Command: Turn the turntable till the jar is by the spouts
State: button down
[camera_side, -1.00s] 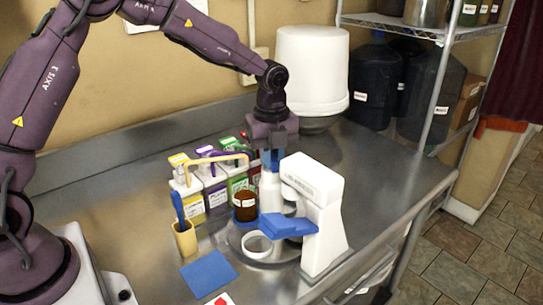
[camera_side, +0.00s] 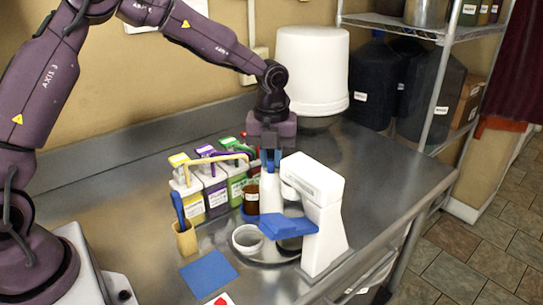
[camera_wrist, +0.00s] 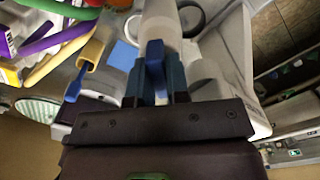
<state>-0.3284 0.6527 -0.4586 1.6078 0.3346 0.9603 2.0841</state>
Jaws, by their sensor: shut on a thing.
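The turntable (camera_side: 272,263) is a low grey disc on the steel bench, with a white post (camera_side: 270,190) rising from it. My gripper (camera_side: 271,158) is shut on the blue key-like grip at the top of this post; the wrist view shows the blue grip between its fingers (camera_wrist: 156,78). A brown jar (camera_side: 252,197) stands at the back left of the post, close to the row of spouted containers. A white open ring or cup (camera_side: 248,238) sits at the turntable's front left. The yellow spout (camera_side: 228,157) reaches right from these containers.
A white machine (camera_side: 322,220) stands close on the right, its head overhanging the turntable. A tan cup (camera_side: 186,238) with a blue tool and a blue mat (camera_side: 209,272) lie at left. A white bucket (camera_side: 312,75) stands behind. Bare bench lies at the right.

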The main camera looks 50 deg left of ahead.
dwell(0.4)
jog(key=shift+a, duration=0.1)
jog(key=c, duration=1.1)
grip_release()
notch_tip(320, 180, up, 13)
jog(key=shift+f, duration=0.1)
